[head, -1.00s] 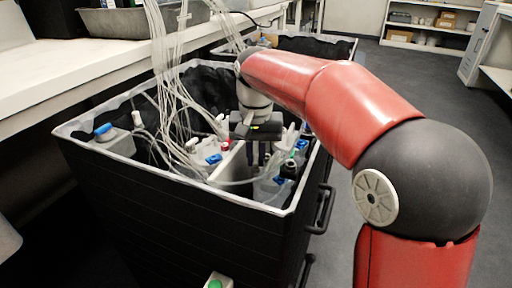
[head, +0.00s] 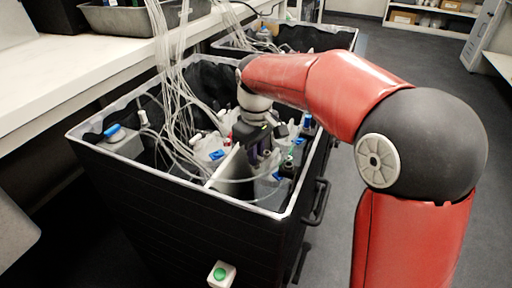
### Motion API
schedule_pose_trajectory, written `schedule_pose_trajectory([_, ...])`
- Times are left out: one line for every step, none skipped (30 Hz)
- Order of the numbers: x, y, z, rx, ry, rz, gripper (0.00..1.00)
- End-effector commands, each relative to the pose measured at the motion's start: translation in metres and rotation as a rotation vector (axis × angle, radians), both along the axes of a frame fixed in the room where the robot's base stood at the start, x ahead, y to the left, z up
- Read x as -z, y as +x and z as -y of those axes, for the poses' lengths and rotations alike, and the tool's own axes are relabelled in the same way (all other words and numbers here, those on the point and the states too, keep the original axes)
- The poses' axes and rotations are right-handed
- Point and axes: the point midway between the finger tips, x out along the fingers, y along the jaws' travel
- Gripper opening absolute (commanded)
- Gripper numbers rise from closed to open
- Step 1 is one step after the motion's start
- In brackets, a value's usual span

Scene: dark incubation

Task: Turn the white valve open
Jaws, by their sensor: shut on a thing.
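My gripper (head: 262,160) points down into the right part of the black bin (head: 185,205), just right of its white divider. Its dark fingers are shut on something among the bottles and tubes. The held thing is small and mostly hidden by the fingers, so I cannot make out the white valve or how far it is turned. A blue cap and a green-tinted fitting (head: 289,158) are close to the fingertips.
Clear tubes (head: 172,75) hang into the bin at left. A green button box (head: 221,273) is on the bin's front. A second bin stands behind; the floor at right is clear.

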Motion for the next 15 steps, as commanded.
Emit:
schedule_pose_trajectory([-0.0025,0.0001,-0.0002,-0.033,0.001,0.001,0.00])
schedule_pose_trajectory([-0.0024,0.0002,-0.0002,-0.053,0.002,0.001,0.00])
schedule_pose_trajectory([-0.0023,0.0001,-0.0003,-0.079,0.002,0.001,0.00])
schedule_pose_trajectory([-0.0022,0.0002,-0.0004,-0.098,0.002,0.001,0.00])
schedule_pose_trajectory([-0.0022,0.0002,-0.0005,-0.115,0.002,0.003,0.00])
schedule_pose_trajectory([-0.0021,0.0002,-0.0005,-0.137,0.002,0.003,0.00])
schedule_pose_trajectory([-0.0020,0.0003,-0.0005,-0.151,0.002,0.003,0.00])
schedule_pose_trajectory([-0.0019,0.0003,-0.0007,-0.165,0.002,0.003,0.00])
schedule_pose_trajectory([-0.0018,0.0003,-0.0007,-0.181,0.001,0.003,0.00])
schedule_pose_trajectory([-0.0018,0.0003,-0.0007,-0.193,0.001,0.003,0.00])
schedule_pose_trajectory([-0.0017,0.0002,-0.0007,-0.202,0.001,0.003,0.00])
schedule_pose_trajectory([-0.0016,0.0002,-0.0007,-0.214,0.001,0.003,0.00])
schedule_pose_trajectory([-0.0015,0.0002,-0.0009,-0.222,0.001,0.003,0.00])
schedule_pose_trajectory([-0.0015,0.0002,-0.0009,-0.229,0.001,0.003,0.00])
schedule_pose_trajectory([-0.0014,0.0002,-0.0009,-0.235,0.001,0.003,0.00])
